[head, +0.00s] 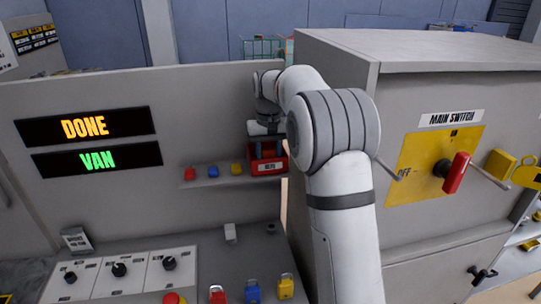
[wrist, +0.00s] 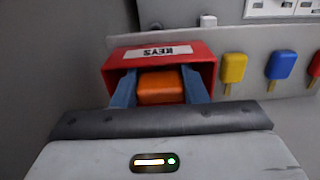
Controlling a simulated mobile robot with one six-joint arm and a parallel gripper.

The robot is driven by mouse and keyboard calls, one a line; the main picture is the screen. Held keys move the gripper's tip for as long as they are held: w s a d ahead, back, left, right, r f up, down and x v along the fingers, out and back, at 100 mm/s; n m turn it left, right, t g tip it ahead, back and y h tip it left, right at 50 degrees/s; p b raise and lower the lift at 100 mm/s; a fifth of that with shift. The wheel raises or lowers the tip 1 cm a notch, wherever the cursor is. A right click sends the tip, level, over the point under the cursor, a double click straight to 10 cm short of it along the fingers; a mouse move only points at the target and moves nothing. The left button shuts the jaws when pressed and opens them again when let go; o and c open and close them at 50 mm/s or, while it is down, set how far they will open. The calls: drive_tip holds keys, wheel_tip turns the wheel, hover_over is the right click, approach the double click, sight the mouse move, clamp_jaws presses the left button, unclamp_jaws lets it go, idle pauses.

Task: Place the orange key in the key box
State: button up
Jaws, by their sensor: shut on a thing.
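The red key box (wrist: 206,68), labelled KEYS, stands at the end of a small shelf; it also shows in the head view (head: 283,163), partly hidden by my arm. The orange key (wrist: 161,86) is between the two blue fingers of my gripper (wrist: 160,88). My gripper is shut on it, and the fingers and key are at the box's open top, within its walls in the wrist view. The key's lower part is hidden, so I cannot tell whether it touches the box floor. In the head view my gripper (head: 266,150) is above and at the box.
A red key (head: 189,173), a blue key (head: 213,171) and a yellow key (head: 237,168) are on the shelf (head: 215,182) left of the box. The cabinet with the main switch (head: 457,172) stands close right of my arm. Padlocks (head: 252,291) are on the lower panel.

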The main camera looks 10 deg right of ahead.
sight(269, 149)
drive_tip(key=shift+f, duration=0.55)
drive_tip(key=shift+f, duration=0.1)
drive_tip(key=o, duration=0.9)
drive_tip(key=shift+c, duration=0.2)
wheel_tip(269, 149, up, 12)
drive_tip(key=shift+r+b, duration=0.1)
drive_tip(key=shift+b, duration=0.8)
drive_tip(key=s+t, duration=0.2)
drive_tip(key=s, duration=1.7)
drive_tip(key=s+f+t, duration=0.2)
drive_tip(key=s+f, duration=1)
drive_tip(key=s, duration=0.4)
drive_tip(key=shift+s+d, duration=0.2)
drive_tip(key=shift+s, duration=0.15)
